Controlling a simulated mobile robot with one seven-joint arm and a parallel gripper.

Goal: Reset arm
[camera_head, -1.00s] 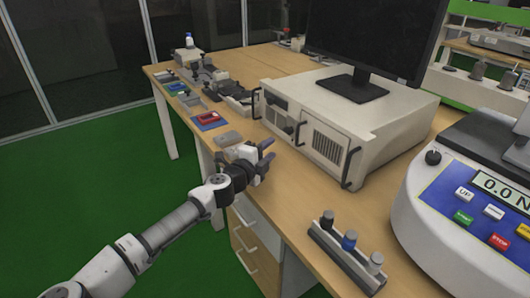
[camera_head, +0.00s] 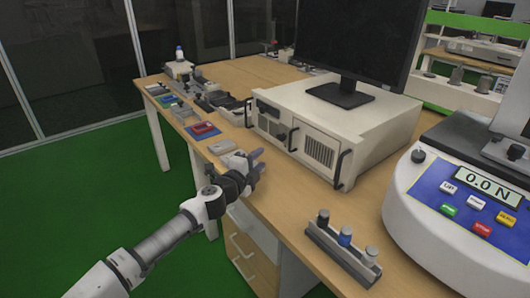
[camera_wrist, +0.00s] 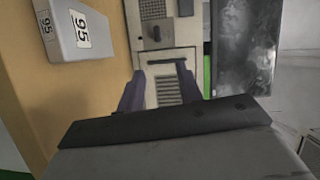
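My gripper (camera_head: 262,160) is at the end of my outstretched white and grey arm, over the front edge of the wooden table (camera_head: 277,205). Its two dark fingers are spread apart with nothing between them. In the wrist view the fingers (camera_wrist: 160,88) also stand apart, pointing toward the white instrument case (camera_wrist: 165,60). In the head view this case (camera_head: 345,130) stands just right of the fingertips. A small grey block (camera_wrist: 82,30) marked 95 lies on the table at the upper left of the wrist view; it also shows left of my gripper in the head view (camera_head: 221,147).
A dark monitor (camera_head: 355,40) stands on the case. A rack (camera_head: 343,250) with several small cylinders and a force tester (camera_head: 470,190) reading 0.0 N are at the right. A red part on a blue tray (camera_head: 203,129) and other small parts lie on the far left of the table.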

